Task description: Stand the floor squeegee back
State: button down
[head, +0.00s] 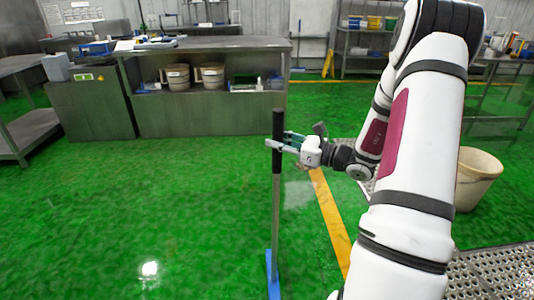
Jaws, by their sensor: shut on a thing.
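The floor squeegee (276,213) stands upright in the middle of the head view. It has a black upper grip, a grey metal pole and a blue head (271,277) low in the picture, at or close to the green floor; I cannot tell whether it touches. My gripper (280,145) reaches in from the right and is shut on the handle around the black grip, below its top end. Part of the blue head is cut off by the bottom picture edge.
A steel counter (205,120) with buckets on its shelf stands behind. A cream bin (478,178) stands at right behind my arm, near a perforated metal plate (495,275). A yellow line (332,222) runs along the floor. The green floor at left is clear.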

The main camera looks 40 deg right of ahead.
jog(key=shift+w+a+f+b, duration=0.3)
jog(key=shift+w+f, duration=0.2)
jog(key=shift+f, duration=0.1)
jog(key=shift+w+a+f+b, duration=0.3)
jog(key=shift+w+f, duration=0.2)
jog(key=shift+f, duration=0.15)
jog(key=shift+w+a+f+b, duration=0.2)
jog(key=shift+w+f+b, duration=0.1)
jog(key=shift+w+f, duration=0.25)
jog(key=shift+f, duration=0.2)
jog(key=c, duration=1.3)
grip_release()
